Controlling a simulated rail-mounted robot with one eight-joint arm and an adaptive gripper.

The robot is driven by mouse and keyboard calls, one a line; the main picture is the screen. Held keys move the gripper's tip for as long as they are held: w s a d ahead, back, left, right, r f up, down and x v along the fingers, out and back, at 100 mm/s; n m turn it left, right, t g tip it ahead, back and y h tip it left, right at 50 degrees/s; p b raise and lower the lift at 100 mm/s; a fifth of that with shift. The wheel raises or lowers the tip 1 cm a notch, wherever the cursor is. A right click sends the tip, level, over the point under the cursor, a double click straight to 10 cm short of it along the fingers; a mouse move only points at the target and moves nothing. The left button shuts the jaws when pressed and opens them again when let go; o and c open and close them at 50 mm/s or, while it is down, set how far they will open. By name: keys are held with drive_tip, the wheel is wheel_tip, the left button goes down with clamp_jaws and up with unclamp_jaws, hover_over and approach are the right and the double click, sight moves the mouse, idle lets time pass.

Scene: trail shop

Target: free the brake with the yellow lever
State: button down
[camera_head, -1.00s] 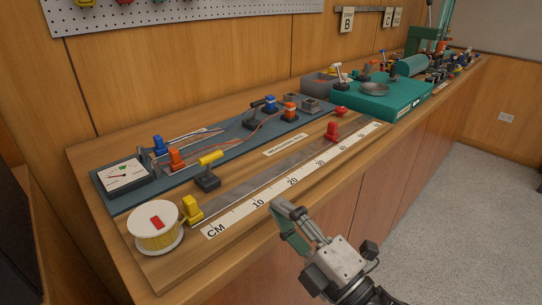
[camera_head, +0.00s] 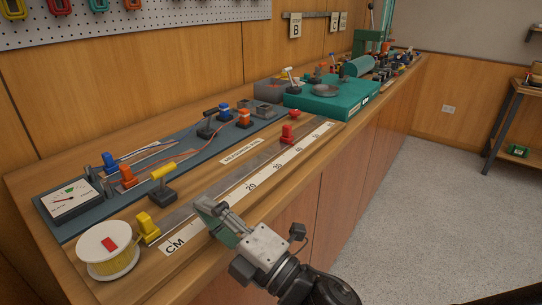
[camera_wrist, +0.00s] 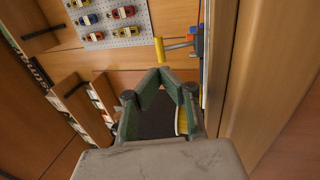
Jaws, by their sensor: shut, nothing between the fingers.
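The yellow lever (camera_head: 162,172) is a yellow grip on a dark base (camera_head: 166,195), on the bench between the blue panel and the measuring rail. In the wrist view a yellow grip on a grey stem (camera_wrist: 160,50), seemingly this lever, shows just beyond my fingertips. My gripper (camera_head: 205,204), with green fingers, is shut and empty. In the head view it overlaps the rail's scale, to the right of the lever and apart from it. In the wrist view its fingertips (camera_wrist: 160,76) meet below the yellow grip. The brake itself cannot be made out.
A spool of yellow wire (camera_head: 107,250) and a yellow stop (camera_head: 148,227) stand at the rail's near end. A red stop (camera_head: 288,134) sits farther along. The blue panel (camera_head: 90,215) carries a meter (camera_head: 71,199) and clips. A green scale (camera_head: 333,100) stands behind.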

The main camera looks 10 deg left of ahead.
sight(166, 172)
drive_tip(key=b+x, duration=0.1)
drive_tip(key=x, duration=0.7)
drive_tip(key=shift+w+a, duration=0.1)
drive_tip(key=shift+a, duration=0.1)
drive_tip(key=shift+a+r+p, duration=0.15)
drive_tip(key=shift+r+p, duration=0.1)
drive_tip(key=shift+p, duration=0.05)
drive_tip(key=shift+w+h, duration=0.1)
drive_tip(key=shift+h, duration=0.2)
